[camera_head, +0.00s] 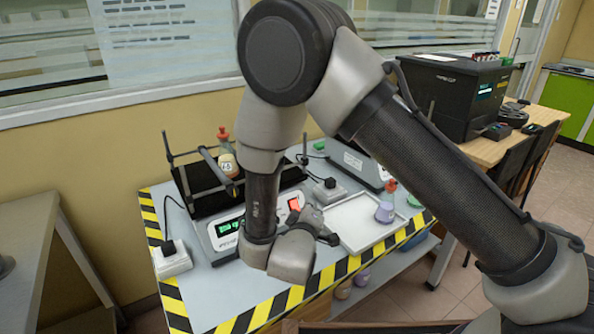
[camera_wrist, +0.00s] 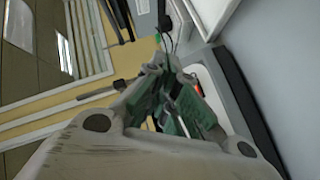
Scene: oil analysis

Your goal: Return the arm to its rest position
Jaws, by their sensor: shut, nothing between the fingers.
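My gripper (camera_wrist: 163,64) is shut and empty in the wrist view, with its fingers drawn together at the tips. In the head view my arm bends high in front of the window, and its forearm hangs down over the bench. There the gripper (camera_head: 328,236) is small and partly hidden behind my wrist, above the bench between the instrument with the green display (camera_head: 228,228) and the white tray (camera_head: 352,222). I cannot tell its exact height above the bench.
A bench with yellow-black edging (camera_head: 178,306) carries a shaker (camera_head: 200,190) holding a red-capped flask (camera_head: 228,163). A purple flask (camera_head: 385,212) stands on the tray. A black machine (camera_head: 450,95) stands on the wooden table behind. A grey table (camera_head: 30,230) is at left.

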